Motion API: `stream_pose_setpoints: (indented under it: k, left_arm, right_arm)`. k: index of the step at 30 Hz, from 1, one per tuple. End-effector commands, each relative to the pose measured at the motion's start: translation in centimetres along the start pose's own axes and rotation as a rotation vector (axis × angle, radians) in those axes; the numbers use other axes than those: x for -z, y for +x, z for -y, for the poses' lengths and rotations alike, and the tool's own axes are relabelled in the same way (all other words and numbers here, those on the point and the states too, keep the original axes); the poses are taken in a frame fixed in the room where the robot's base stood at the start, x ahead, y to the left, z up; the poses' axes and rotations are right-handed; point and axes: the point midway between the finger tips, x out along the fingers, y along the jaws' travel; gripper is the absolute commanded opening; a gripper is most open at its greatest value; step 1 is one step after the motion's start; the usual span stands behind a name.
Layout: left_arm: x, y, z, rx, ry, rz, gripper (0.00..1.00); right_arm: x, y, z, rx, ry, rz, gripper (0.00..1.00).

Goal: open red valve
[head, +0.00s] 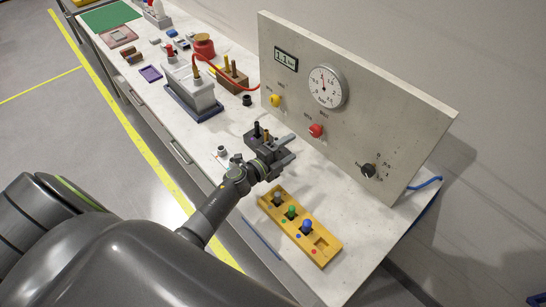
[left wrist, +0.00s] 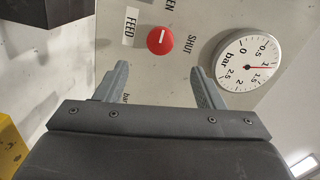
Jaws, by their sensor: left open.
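The red valve (head: 316,130) is a round knob on the upright grey panel (head: 372,120). In the left wrist view the red valve (left wrist: 160,40) has a white line on its face, between FEED and SHUT labels, with a partly cut-off label above. My left gripper (head: 291,150) is open and empty, in front of the panel and a little below and left of the knob in the head view. In the wrist view its fingers (left wrist: 158,82) point toward the panel, with the knob beyond the gap and clear of both. My right gripper is not in view.
The panel also holds a yellow knob (head: 275,101), a black knob (head: 369,171), a round gauge (head: 327,87) and a digital display (head: 286,59). A yellow tray (head: 322,250) with coloured pegs lies on the bench, near my left wrist. A red hose (head: 222,79) runs left of the panel.

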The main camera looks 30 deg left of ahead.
Motion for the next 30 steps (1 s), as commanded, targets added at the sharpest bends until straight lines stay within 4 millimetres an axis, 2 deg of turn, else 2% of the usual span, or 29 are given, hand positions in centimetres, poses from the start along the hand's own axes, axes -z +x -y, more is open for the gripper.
stream_pose_setpoints:
  k: [1,6,12,30]
  left_arm:
    - [0.0,-1.2,-0.1,-0.001,0.002,0.001,0.63]
    - [-0.1,-4.1,-0.2,-0.002,0.001,0.001,0.63]
    - [-0.1,-5.9,-0.1,-0.001,0.000,0.001,0.63]
    - [0.0,-6.2,0.0,0.000,-0.001,0.001,0.63]
  right_arm:
    - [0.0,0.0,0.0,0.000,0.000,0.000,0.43]
    - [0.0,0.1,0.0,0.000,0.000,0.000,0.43]
    - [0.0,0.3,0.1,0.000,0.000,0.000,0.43]
    - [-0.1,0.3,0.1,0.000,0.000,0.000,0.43]
